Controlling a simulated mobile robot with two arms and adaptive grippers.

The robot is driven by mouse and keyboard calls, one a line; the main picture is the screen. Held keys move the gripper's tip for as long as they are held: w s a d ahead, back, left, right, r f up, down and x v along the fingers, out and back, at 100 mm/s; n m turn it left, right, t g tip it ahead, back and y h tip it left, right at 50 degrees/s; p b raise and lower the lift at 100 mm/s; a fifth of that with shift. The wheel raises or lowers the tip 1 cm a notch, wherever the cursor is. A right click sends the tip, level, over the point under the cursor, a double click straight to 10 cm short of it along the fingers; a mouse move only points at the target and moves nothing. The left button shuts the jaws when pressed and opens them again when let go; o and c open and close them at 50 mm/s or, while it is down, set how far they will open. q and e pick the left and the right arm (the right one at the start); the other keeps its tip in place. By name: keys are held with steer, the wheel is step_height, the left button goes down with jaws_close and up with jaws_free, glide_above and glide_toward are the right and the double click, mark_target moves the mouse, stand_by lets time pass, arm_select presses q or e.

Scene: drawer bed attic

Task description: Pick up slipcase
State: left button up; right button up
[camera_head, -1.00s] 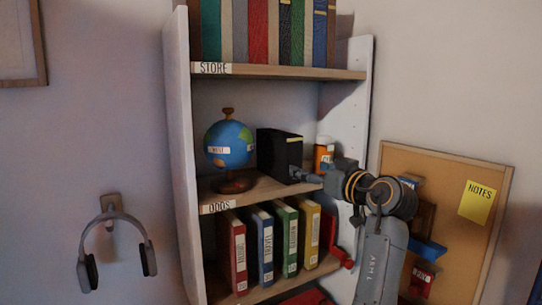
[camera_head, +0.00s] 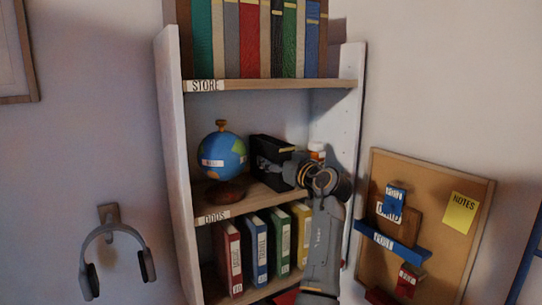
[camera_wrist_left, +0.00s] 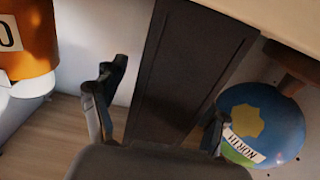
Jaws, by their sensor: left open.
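The slipcase appears to be the black box (camera_head: 259,143) standing on the middle shelf, right of the globe. My left gripper (camera_head: 272,165) is in front of it and hides part of it. In the left wrist view the dark slipcase (camera_wrist_left: 190,60) stands straight ahead. My left gripper (camera_wrist_left: 160,110) is open there, with one finger beside the slipcase's left edge and the other near its right edge by the globe. I cannot tell whether either finger touches it. My right gripper is not in view.
A globe (camera_head: 222,155) stands close on the slipcase's left. An orange bottle (camera_wrist_left: 30,40) is on its other side. The store shelf (camera_head: 270,84) with books is above, and coloured binders (camera_head: 255,248) are below. A corkboard (camera_head: 440,225) is at right.

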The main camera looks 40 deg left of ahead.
arm_select(q)
steer(key=shift+x, duration=0.9)
steer(key=shift+d+f, duration=0.1)
steer(key=shift+c, duration=0.9)
steer(key=c, duration=0.4)
steer(key=shift+s, duration=0.1)
steer(key=c, duration=0.7)
steer(key=shift+c, duration=1.1)
